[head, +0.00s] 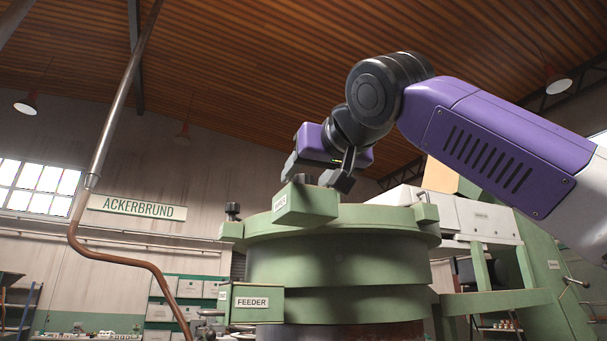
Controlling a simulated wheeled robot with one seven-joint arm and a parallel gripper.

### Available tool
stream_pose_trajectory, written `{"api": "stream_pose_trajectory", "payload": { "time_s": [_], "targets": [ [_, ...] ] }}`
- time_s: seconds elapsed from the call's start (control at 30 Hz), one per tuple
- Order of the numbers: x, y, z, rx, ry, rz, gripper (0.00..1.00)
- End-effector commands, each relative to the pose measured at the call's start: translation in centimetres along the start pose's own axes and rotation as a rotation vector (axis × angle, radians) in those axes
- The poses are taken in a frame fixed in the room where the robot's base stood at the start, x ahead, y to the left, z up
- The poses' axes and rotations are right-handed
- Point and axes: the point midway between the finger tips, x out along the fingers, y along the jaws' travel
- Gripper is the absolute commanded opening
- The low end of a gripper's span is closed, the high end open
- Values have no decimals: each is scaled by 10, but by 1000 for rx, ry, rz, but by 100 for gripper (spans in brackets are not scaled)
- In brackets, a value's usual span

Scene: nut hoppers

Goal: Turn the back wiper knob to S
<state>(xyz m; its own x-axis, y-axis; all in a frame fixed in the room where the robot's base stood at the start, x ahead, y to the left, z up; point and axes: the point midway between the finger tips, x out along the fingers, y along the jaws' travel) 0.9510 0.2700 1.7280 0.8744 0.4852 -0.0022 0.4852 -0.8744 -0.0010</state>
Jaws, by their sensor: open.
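The green hopper bowl (340,262) stands in the middle of the head view, seen from below its rim. A green box with a small white label, too blurred to read fully, sits on the near rim (306,205). A dark knob (304,179) shows just above this box, partly hidden. Another dark knob (232,210) stands at the rim's left edge. I cannot tell which is the back wiper knob, and no S mark shows. My gripper (315,175) points down over the near box, its dark fingers apart. The knob shows between them; contact cannot be made out.
A box labelled FEEDER (253,303) juts from the bowl's lower left. A copper pipe (128,260) runs down at the left. Green machine framing and a pale housing (480,219) stand at the right behind the bowl. The air left of my gripper is clear.

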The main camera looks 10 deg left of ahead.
Motion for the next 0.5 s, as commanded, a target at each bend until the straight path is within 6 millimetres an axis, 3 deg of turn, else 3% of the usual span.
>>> {"api": "stream_pose_trajectory", "payload": {
  "time_s": [0.2,0.5],
  "targets": [
    [22,0,-1,0,0,-1,57],
    [26,0,0,-1,1,-1,57]
  ]
}}
